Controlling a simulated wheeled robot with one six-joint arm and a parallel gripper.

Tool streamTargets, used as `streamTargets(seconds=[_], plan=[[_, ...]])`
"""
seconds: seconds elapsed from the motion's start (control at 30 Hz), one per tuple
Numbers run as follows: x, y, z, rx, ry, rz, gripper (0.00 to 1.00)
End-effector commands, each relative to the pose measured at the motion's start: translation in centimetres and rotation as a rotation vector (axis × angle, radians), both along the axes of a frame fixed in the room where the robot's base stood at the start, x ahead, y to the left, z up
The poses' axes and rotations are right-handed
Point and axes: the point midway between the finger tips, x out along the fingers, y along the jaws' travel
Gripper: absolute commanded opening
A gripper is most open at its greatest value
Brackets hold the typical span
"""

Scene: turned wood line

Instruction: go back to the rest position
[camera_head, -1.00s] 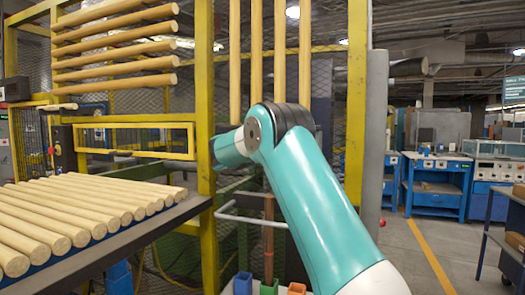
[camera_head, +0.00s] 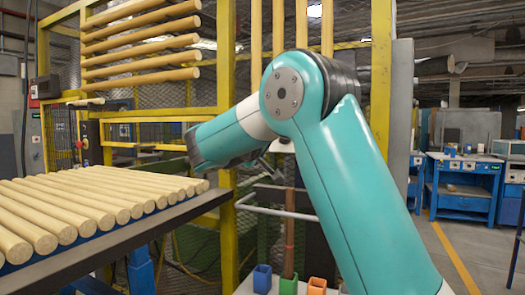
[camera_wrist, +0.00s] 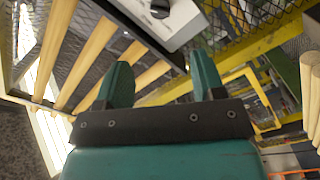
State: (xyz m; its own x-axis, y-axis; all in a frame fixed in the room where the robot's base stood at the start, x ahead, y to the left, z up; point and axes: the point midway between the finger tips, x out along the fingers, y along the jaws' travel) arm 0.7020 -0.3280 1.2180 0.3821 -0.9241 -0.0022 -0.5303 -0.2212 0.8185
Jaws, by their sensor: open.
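My gripper (camera_wrist: 162,85) shows in the wrist view with its two teal fingers spread apart and nothing between them. In the head view my teal arm rises from the lower right, bends at a dark elbow joint and reaches left in front of the yellow frame. The gripper itself cannot be made out clearly there.
A table of wooden rods (camera_head: 75,205) stands at the left. More rods (camera_head: 140,40) hang on the yellow frame (camera_head: 226,120) behind my arm. Blue, green and orange cups (camera_head: 288,285) stand at the bottom middle. Blue workbenches (camera_head: 462,185) stand beyond open floor at the right.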

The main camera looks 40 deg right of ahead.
Motion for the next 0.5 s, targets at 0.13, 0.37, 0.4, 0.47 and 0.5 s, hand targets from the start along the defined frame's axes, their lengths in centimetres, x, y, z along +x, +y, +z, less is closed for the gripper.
streamTargets(seconds=[0.13,0.37,0.4,0.47,0.5], plan=[[-0.6,1.5,-0.1,-0.001,0.000,0.001,0.63],[-0.8,1.8,0.0,0.001,0.000,-0.001,0.63],[-0.8,1.8,0.0,0.001,0.000,-0.001,0.63],[-0.8,1.8,0.0,0.001,0.000,-0.001,0.63],[-0.8,1.8,0.0,0.001,0.000,-0.001,0.63]])
